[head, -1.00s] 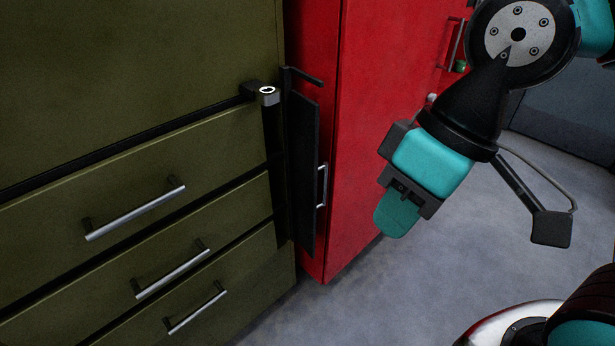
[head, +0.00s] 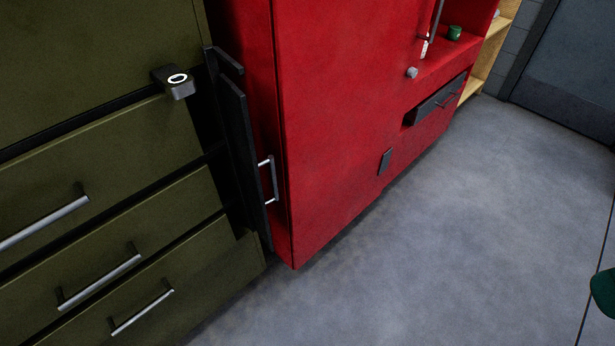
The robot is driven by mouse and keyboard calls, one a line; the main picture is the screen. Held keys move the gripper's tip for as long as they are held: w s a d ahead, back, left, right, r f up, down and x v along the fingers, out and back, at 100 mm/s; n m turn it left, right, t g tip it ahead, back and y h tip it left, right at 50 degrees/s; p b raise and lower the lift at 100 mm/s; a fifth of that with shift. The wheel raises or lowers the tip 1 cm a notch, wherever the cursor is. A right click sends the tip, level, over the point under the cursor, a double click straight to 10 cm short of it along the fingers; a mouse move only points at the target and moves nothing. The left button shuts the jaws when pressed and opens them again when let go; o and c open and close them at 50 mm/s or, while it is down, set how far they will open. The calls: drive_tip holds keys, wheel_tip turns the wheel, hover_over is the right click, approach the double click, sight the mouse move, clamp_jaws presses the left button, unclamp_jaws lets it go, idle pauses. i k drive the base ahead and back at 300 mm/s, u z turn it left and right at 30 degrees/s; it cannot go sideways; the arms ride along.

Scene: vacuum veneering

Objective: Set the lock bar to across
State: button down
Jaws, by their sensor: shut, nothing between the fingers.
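The lock bar (head: 243,160) is a long black upright plate at the right edge of the olive drawer cabinet (head: 90,180). It stands out from the cabinet's edge, beside the drawer fronts and not across them. A short black arm (head: 224,60) juts out at its top. A black catch (head: 176,82) with a white ring mark on top sits on the cabinet front, left of the bar and apart from it. My gripper is not recognisable in the head view.
A red cabinet (head: 340,130) stands close right of the bar, with a handle (head: 268,180) near the bar. Drawer handles (head: 100,282) stick out at left. Grey floor (head: 450,220) is open at right. A dark green rounded thing (head: 604,292), cut off at the right edge, is unclear.

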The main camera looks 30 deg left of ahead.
sight(231, 102)
drive_tip(key=z, duration=0.05)
drive_tip(key=i, duration=2.35)
drive_tip(key=u, duration=3.65)
drive_tip(key=k, duration=0.5)
drive_tip(key=u, duration=0.6)
drive_tip(key=k, duration=0.75)
drive_tip(key=z, duration=0.55)
drive_tip(key=i, duration=0.65)
drive_tip(key=z, duration=0.45)
